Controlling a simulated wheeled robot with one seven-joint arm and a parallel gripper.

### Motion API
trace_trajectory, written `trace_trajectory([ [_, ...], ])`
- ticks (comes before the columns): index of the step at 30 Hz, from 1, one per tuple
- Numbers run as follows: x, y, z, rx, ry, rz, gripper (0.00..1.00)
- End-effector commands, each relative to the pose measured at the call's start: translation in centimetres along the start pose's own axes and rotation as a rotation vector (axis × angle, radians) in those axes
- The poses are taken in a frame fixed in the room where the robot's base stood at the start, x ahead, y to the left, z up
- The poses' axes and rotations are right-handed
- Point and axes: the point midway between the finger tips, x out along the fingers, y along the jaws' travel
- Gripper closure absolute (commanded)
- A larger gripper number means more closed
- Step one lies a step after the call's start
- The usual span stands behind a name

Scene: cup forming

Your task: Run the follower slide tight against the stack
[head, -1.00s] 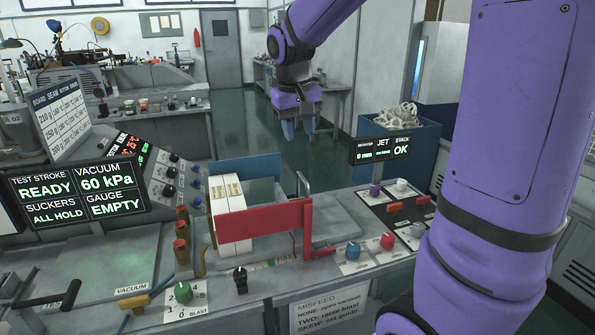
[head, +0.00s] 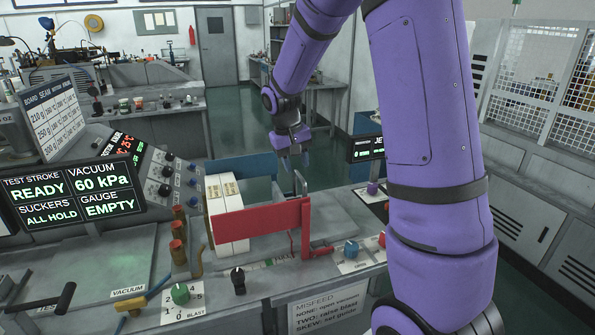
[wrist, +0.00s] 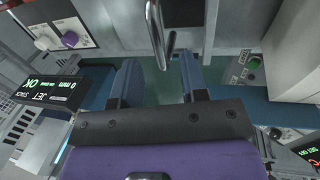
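The stack of white cartons (head: 226,212) stands upright in the feeder, left of centre in the head view. The handle also shows in the wrist view (wrist: 158,35). My gripper (head: 294,161) is above and behind the handle. In the wrist view my gripper (wrist: 158,66) has its fingers apart with nothing held. The handle lies ahead of the gap between them.
A grey bed (head: 345,216) lies right of the handle. Knobs (head: 351,249) and a lettered scale sit along the front edge. A dark display (head: 366,149) stands to the right, partly hidden by my arm. A blue panel (head: 243,167) stands behind the stack.

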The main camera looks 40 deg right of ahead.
Motion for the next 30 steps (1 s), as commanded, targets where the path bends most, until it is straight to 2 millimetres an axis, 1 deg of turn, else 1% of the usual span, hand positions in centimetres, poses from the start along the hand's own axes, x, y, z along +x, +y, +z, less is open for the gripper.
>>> trace_trajectory([
  [1,0.7,0.0,0.0,0.001,-0.002,0.0,0.6],
  [3,1.6,0.0,0.0,0.001,-0.001,0.001,0.6],
  [6,2.3,0.1,0.0,0.001,-0.001,0.001,0.6],
  [10,2.8,0.1,0.0,0.0,0.001,0.0,0.6],
  [17,2.9,0.0,0.0,0.0,0.001,0.0,0.6],
  [18,2.9,0.0,0.0,0.0,0.001,0.0,0.62],
  [23,2.8,0.0,0.0,0.0,0.001,0.0,0.99],
  [28,2.8,0.0,0.0,0.0,0.001,0.0,1.0],
  [30,2.8,-0.3,0.0,-0.002,0.002,0.0,1.0],
])
